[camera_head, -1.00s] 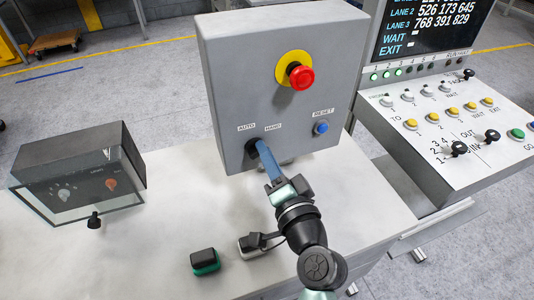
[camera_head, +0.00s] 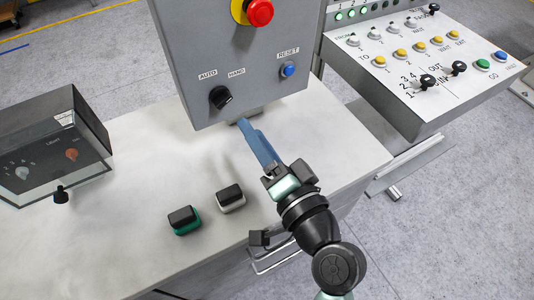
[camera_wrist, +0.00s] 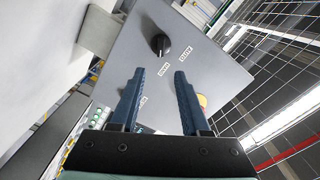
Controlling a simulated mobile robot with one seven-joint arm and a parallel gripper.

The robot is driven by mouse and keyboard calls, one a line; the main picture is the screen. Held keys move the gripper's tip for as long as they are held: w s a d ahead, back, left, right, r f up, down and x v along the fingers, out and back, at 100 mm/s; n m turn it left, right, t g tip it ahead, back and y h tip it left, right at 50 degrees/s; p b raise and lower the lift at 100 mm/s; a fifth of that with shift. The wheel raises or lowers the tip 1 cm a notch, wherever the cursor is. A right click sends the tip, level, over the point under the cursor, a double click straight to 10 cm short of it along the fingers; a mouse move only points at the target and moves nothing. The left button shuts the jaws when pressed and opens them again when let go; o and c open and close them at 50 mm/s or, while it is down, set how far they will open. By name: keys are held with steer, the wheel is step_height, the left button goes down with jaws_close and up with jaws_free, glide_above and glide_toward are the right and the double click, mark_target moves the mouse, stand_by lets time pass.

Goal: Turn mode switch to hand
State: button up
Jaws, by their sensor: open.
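The mode switch (camera_head: 221,97) is a black knob on the front of a grey box, below the labels AUTO and HAND. It also shows in the wrist view (camera_wrist: 160,44), beyond my fingertips. I cannot tell for sure which label the knob points at. My gripper (camera_head: 243,123) has blue fingers and is below and to the right of the switch, apart from it. In the wrist view my gripper (camera_wrist: 158,72) is open and empty, with the two fingers well apart and the knob not between them.
The grey box (camera_head: 190,50) also carries a red emergency button (camera_head: 259,12) and a blue RESET button (camera_head: 288,70). A button console (camera_head: 430,110) stands at right. A dark meter box (camera_head: 45,125) and two small rocker blocks, green (camera_head: 184,220) and white (camera_head: 230,197), are on the pale table (camera_head: 130,200).

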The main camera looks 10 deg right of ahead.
steer(key=v, duration=0.4)
steer(key=shift+b, duration=0.35)
